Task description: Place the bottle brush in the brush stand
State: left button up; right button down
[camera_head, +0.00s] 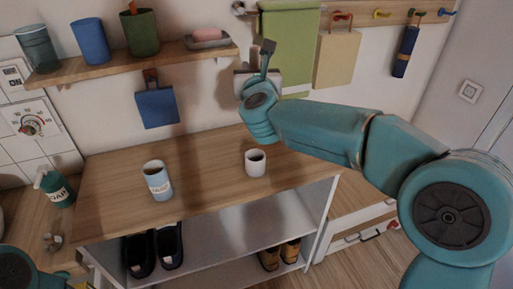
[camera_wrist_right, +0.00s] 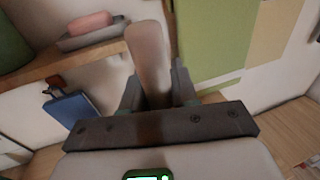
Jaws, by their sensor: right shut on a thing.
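My right gripper (camera_head: 266,62) is raised in front of the back wall, above the wooden bench top. In the right wrist view the gripper (camera_wrist_right: 158,88) is shut on a pale, rounded, blurred thing, which I take to be the bottle brush (camera_wrist_right: 148,50). It sticks out past the fingers; its bristles cannot be made out. A light blue cup with a printed label (camera_head: 157,182) and a smaller white cup (camera_head: 255,163) stand upright on the bench, below the gripper. I cannot tell for sure which is the brush stand. My left gripper is not in view.
A wall shelf (camera_head: 135,60) holds several cups and a pink soap. A blue dustpan-like item (camera_head: 157,106) hangs below it. A soap bottle (camera_head: 55,188) stands left. Shoes sit under the bench (camera_head: 110,205).

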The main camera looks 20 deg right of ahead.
notch_tip(320, 180, down, 17)
jog(key=b, duration=0.1)
jog(key=shift+f+b, duration=0.2)
jog(key=shift+b, duration=0.15)
jog(key=shift+s, duration=0.1)
jog(key=shift+f+b, duration=0.15)
jog(key=shift+b, duration=0.15)
jog(key=c, duration=0.9)
grip_release()
jog(key=shift+o, duration=0.2)
